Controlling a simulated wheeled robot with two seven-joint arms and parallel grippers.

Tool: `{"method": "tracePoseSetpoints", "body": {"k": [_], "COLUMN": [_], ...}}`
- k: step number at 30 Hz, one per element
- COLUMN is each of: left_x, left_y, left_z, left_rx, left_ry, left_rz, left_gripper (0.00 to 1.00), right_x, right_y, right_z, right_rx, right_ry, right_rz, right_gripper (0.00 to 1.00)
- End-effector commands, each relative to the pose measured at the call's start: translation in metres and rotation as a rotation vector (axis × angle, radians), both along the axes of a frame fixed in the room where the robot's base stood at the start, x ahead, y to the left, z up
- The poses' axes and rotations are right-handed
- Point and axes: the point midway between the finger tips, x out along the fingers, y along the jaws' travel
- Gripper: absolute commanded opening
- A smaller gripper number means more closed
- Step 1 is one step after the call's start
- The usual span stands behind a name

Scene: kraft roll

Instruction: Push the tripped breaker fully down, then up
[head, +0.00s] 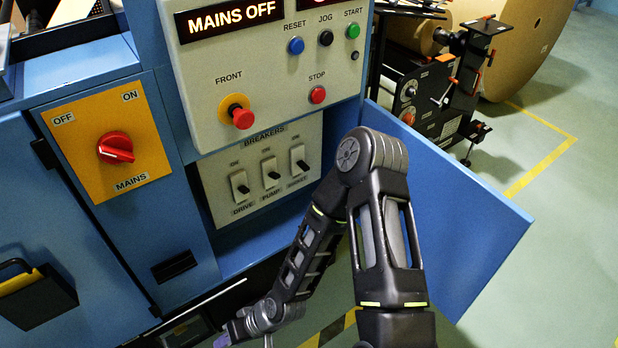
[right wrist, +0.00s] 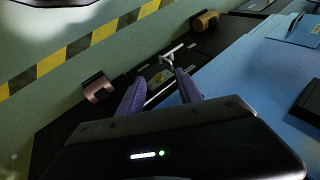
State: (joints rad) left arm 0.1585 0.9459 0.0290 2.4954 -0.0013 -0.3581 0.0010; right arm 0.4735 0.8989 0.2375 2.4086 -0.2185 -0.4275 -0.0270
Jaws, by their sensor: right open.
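The breaker panel (head: 222,184) is set in the blue cabinet in the head view. It holds three breakers: drive (head: 240,186), pump (head: 271,173) and a third (head: 299,159) whose label is hard to read. Their small levers are too small to tell which one is tripped. My right gripper (head: 228,336) is low in the head view, below and apart from the panel, partly cut off by the frame's edge. In the right wrist view its purple fingers (right wrist: 160,88) are spread with nothing between them, facing away from the breakers. My left gripper is not in view.
A display (head: 232,18) reads "MAINS OFF". A red mains knob (head: 116,147) is on a yellow plate. A red front button (head: 240,115) and stop button (head: 317,95) sit above the breakers. An open blue door (head: 465,220) stands right of my right arm.

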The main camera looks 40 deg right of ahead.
Motion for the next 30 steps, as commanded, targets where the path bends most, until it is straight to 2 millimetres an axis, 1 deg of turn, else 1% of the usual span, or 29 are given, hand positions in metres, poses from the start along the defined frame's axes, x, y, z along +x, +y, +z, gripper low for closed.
{"method": "tracePoseSetpoints", "body": {"k": [1,2,3,5,6,8,9,11,12,14,15,18,21,23,26,30], "left_x": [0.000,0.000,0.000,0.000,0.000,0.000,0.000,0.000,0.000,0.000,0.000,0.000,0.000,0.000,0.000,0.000], "left_y": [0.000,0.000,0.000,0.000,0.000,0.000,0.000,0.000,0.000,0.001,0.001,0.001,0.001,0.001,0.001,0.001], "left_z": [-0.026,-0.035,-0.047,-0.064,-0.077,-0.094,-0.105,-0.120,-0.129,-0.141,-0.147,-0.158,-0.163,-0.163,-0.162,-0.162], "left_rx": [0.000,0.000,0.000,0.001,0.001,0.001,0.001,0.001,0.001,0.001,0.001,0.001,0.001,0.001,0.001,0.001], "left_ry": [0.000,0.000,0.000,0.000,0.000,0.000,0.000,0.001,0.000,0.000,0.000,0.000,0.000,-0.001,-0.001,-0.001], "left_rz": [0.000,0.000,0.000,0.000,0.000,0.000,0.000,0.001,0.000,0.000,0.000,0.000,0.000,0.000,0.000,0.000], "left_gripper": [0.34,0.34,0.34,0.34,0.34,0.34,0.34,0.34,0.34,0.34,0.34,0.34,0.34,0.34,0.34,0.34], "right_x": [0.033,0.053,0.080,0.119,0.143,0.171,0.185,0.198,0.201,0.201,0.199,0.189,0.182,0.179,0.178,0.179], "right_y": [-0.016,-0.025,-0.043,-0.078,-0.107,-0.156,-0.191,-0.243,-0.276,-0.319,-0.343,-0.388,-0.411,-0.418,-0.420,-0.419], "right_z": [-0.014,-0.012,-0.009,-0.001,0.007,0.022,0.033,0.051,0.063,0.081,0.092,0.115,0.130,0.135,0.139,0.139], "right_rx": [0.021,0.031,0.036,0.030,0.011,-0.033,-0.075,-0.149,-0.205,-0.288,-0.341,-0.452,-0.519,-0.538,-0.547,-0.545], "right_ry": [-0.086,-0.146,-0.234,-0.373,-0.470,-0.612,-0.705,-0.830,-0.904,-1.000,-1.051,-1.146,-1.195,-1.209,-1.217,-1.215], "right_rz": [-0.043,-0.062,-0.091,-0.138,-0.169,-0.213,-0.240,-0.271,-0.286,-0.300,-0.305,-0.305,-0.299,-0.296,-0.293,-0.294], "right_gripper": [0.42,0.42,0.42,0.42,0.42,0.42,0.42,0.42,0.42,0.42,0.42,0.42,0.42,0.42,0.42,0.42]}}
